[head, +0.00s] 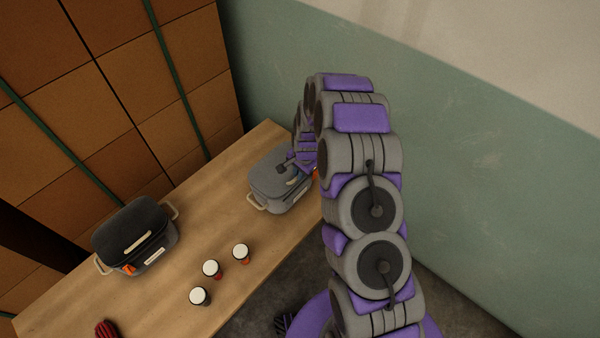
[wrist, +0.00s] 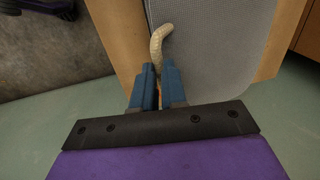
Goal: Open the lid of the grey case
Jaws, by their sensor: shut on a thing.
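The grey case (head: 272,187) stands on the wooden table's far end, and its lid looks shut. A pale handle (head: 257,203) shows at its left end. My gripper (head: 291,168) is at the case's right side, partly hidden by my own arm. In the wrist view, the blue fingers of my gripper (wrist: 159,88) are shut on a pale curved handle (wrist: 158,45). The grey case (wrist: 215,45) fills the area beside and beyond the fingers. The exact grip on the handle is partly hidden by the fingers.
A black case (head: 133,232) with an orange part stands at the table's left. Several white-topped small jars (head: 211,268) are in the middle of the table (head: 205,210). A red ribbed item (head: 106,329) lies at the front. A green-and-white wall rises behind my arm.

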